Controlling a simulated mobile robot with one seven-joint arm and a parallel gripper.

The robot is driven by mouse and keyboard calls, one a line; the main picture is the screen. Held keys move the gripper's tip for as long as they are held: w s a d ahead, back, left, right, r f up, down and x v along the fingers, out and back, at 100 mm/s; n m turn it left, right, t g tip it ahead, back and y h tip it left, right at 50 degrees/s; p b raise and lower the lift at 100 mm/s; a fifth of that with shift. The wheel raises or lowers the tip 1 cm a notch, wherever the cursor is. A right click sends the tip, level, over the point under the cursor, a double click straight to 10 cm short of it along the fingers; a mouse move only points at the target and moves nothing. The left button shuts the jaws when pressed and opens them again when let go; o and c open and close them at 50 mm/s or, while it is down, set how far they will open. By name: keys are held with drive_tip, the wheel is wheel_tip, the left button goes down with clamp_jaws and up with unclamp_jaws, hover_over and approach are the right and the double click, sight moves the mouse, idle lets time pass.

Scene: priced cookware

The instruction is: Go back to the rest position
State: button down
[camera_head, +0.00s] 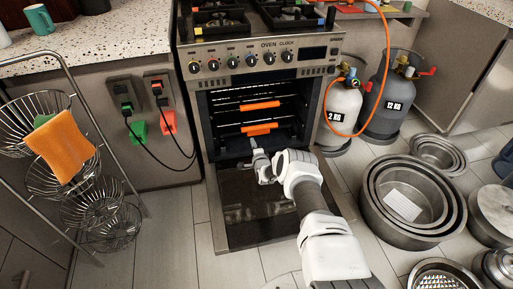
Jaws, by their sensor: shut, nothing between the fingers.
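My gripper (258,150) is at the mouth of the oven (200,130), above the lowered oven door (235,215). Its fingers are small in this view and point toward the oven's inside. It is shut and holds nothing. My white arm reaches up from the lower right to the oven opening. Two orange-handled racks are inside the oven, an upper one (260,105) and a lower one (259,128). Part of the door is hidden behind my arm.
A wire basket stand (90,185) with an orange cloth (62,147) stands at left. Two gas cylinders (341,105) (391,100) with an orange hose stand right of the oven. Nested metal pans (375,215) crowd the right floor. Floor left of the door is clear.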

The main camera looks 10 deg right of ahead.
drive_tip(key=shift+s+r+p, duration=0.2)
drive_tip(key=shift+s+p, duration=0.2)
drive_tip(key=shift+s, duration=0.55)
drive_tip(key=shift+s+r+p, duration=0.15)
drive_tip(key=shift+s+p, duration=0.3)
drive_tip(key=shift+s, duration=0.55)
drive_tip(key=shift+s+r+p, duration=0.2)
drive_tip(key=shift+s+p, duration=0.2)
drive_tip(key=shift+s, duration=0.55)
